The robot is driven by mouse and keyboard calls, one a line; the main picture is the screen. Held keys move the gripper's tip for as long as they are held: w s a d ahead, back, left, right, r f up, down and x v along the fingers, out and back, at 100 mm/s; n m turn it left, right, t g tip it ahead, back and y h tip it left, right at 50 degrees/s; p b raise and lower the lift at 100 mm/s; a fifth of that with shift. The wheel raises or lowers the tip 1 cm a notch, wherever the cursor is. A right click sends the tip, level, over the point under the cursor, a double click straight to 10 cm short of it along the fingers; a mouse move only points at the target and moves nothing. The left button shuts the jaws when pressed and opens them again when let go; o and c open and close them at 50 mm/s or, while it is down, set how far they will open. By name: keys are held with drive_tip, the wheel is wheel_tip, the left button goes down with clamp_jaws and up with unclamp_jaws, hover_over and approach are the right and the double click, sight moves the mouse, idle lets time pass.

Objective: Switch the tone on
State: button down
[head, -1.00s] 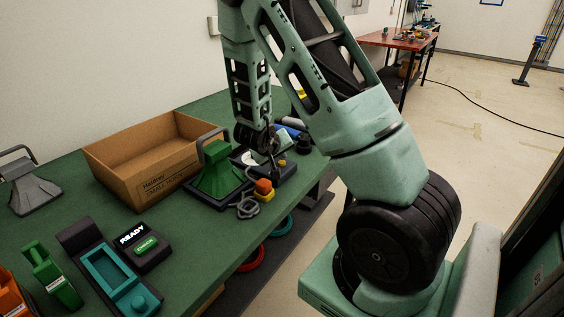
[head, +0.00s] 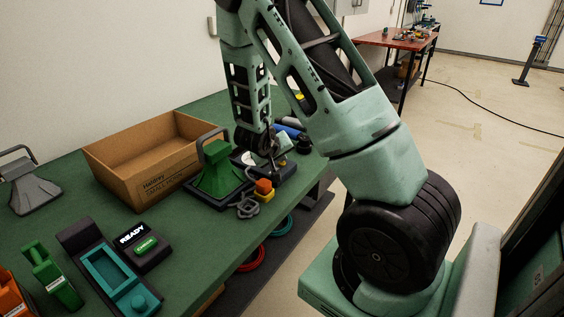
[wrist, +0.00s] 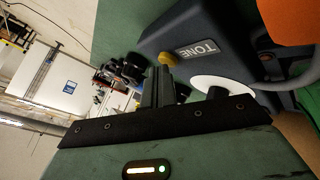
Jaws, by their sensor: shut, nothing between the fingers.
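The dark blue unit with the TONE label (wrist: 195,49) fills the upper right of the wrist view. A small yellow knob (wrist: 167,60) stands at its edge beside the label, and a white disc (wrist: 215,84) lies on its face. My gripper (wrist: 163,74) is shut and empty, its fingertips close by the yellow knob; I cannot tell whether they touch it. In the head view my gripper (head: 270,164) is low over the dark unit (head: 287,174) at the table's far right end, and partly hides it.
A cardboard box (head: 140,160) is behind left. A READY panel (head: 133,234) and a teal tray (head: 110,275) are nearer.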

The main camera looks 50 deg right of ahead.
sight(281, 166)
idle(0.4)
drive_tip(key=shift+r+p, duration=0.45)
drive_tip(key=shift+p, duration=0.35)
wheel_tip(281, 166, up, 6)
drive_tip(key=p, duration=0.6)
drive_tip(key=shift+f+p, duration=0.1)
drive_tip(key=shift+p, duration=0.2)
